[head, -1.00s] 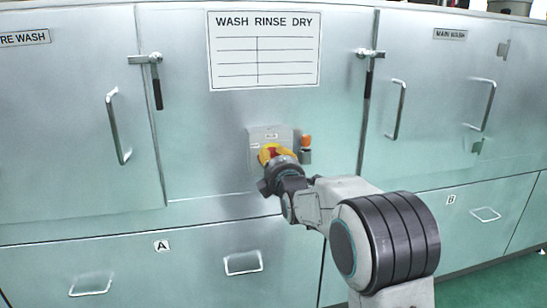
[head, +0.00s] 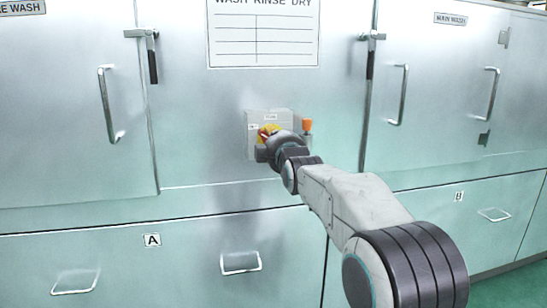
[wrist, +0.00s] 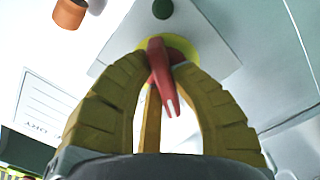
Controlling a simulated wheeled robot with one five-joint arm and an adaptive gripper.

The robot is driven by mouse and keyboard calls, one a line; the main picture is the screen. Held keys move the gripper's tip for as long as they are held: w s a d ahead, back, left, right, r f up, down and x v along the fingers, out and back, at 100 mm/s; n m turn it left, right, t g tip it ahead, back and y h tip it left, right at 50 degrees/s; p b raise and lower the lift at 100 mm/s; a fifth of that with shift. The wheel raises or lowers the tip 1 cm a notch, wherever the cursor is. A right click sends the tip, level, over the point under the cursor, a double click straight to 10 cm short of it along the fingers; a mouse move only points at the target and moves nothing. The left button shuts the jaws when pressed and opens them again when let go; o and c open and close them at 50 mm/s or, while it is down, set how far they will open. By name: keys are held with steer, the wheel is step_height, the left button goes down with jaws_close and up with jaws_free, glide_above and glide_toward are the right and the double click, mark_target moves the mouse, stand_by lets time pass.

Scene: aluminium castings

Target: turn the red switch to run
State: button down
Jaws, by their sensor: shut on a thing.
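The red switch (wrist: 160,75) sits on a yellow round plate (wrist: 182,45) on a pale grey box (head: 283,119) fixed to the metal cabinet front. In the wrist view the red handle stands between the two yellow-brown fingers of my gripper (wrist: 163,78), which are shut on it near their tips. The handle lies slanted in the wrist view. In the head view my gripper (head: 268,146) covers most of the switch, with only a bit of red and yellow showing. The switch's position marks cannot be read.
Door handles (head: 110,105) and latches (head: 372,55) stick out on both sides. A drawer handle (head: 241,263) is below. A chart (head: 263,35) hangs above. The panel around the box is clear.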

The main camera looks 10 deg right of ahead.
steer(key=m+b, duration=0.2)
steer(key=m, duration=0.3)
steer(key=shift+f+m, duration=0.1)
steer(key=shift+m, duration=0.2)
steer(key=m+b, duration=0.1)
steer(key=m, duration=0.4)
steer(key=shift+m, duration=0.3)
steer(key=c, duration=1.1)
jaws_free()
steer(key=shift+f, duration=0.1)
steer(key=shift+o, duration=0.2)
steer(key=s, duration=1.2)
